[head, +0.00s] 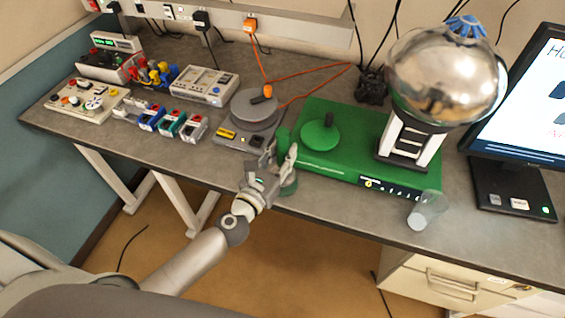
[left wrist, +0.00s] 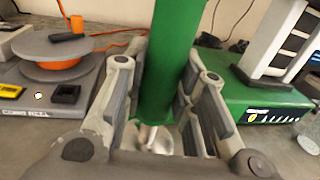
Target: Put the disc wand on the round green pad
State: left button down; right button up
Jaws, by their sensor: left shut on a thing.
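My left gripper (head: 277,163) is shut on a green upright piece, which I take to be the disc wand (head: 283,136). It is held at the table's front edge, in front of the green box. In the left wrist view the wand is a tall green column (left wrist: 171,55) between the fingers (left wrist: 160,110). Its top is cut off there, and the fingers hide part of it. The round green pad (head: 315,138) lies on the left part of the green box, with a dark knob-like piece at its back edge. The wand is left of the pad and nearer to me. My right gripper is not in view.
The green box (head: 345,172) bears a large silver sphere (head: 445,75) on a black and white stand. A clear cup (head: 427,211) stands at the front edge. A grey device with a grey disc (head: 247,108) is at left. A monitor is at right.

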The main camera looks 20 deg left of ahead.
aim_at(280, 165)
pick_arm(q)
jog(key=f+b, duration=0.2)
jog(key=f, duration=0.1)
jog(key=shift+w+a+f, duration=0.1)
jog(key=shift+w+f, duration=0.1)
jog(key=shift+f, duration=0.05)
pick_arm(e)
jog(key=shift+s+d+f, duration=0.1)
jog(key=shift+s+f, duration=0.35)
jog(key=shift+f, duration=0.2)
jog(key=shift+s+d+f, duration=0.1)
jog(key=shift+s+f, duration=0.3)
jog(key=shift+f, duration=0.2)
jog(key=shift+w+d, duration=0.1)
pick_arm(q)
jog(key=shift+f, duration=0.15)
jog(key=c, duration=1.2)
grip_release()
jog(key=shift+s, duration=0.1)
jog(key=shift+o, duration=0.2)
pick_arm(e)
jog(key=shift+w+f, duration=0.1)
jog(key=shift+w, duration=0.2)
